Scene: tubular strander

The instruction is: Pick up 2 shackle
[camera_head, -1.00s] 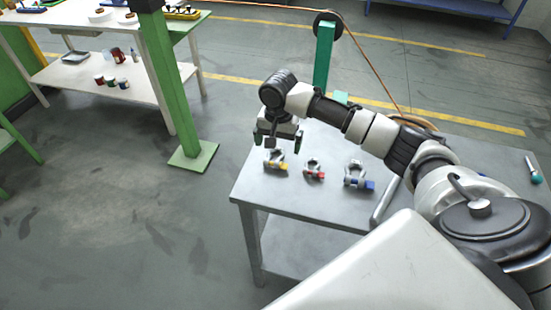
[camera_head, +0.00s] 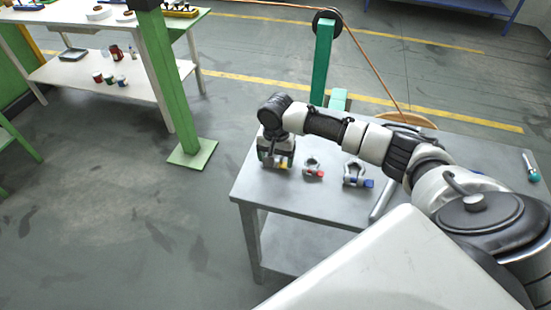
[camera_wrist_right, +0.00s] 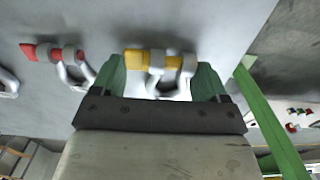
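Three grey shackles lie in a row on the grey metal table (camera_head: 300,205). The one with a yellow pin end (camera_wrist_right: 140,60) is at the left, the red one (camera_head: 313,172) in the middle and the blue one (camera_head: 355,178) at the right. My right gripper (camera_head: 274,164) is down over the yellow shackle, partly hiding it in the head view. In the right wrist view its green fingers (camera_wrist_right: 160,70) are apart, one on each side of the yellow shackle. Whether they touch it I cannot tell. The red shackle (camera_wrist_right: 62,58) is beside them. My left gripper is not in view.
A green post (camera_head: 324,65) with a pulley and copper-coloured cable stands behind the table. A green column (camera_head: 165,80) and a white bench (camera_head: 135,83) with small cans are at the left. The floor left of the table is clear.

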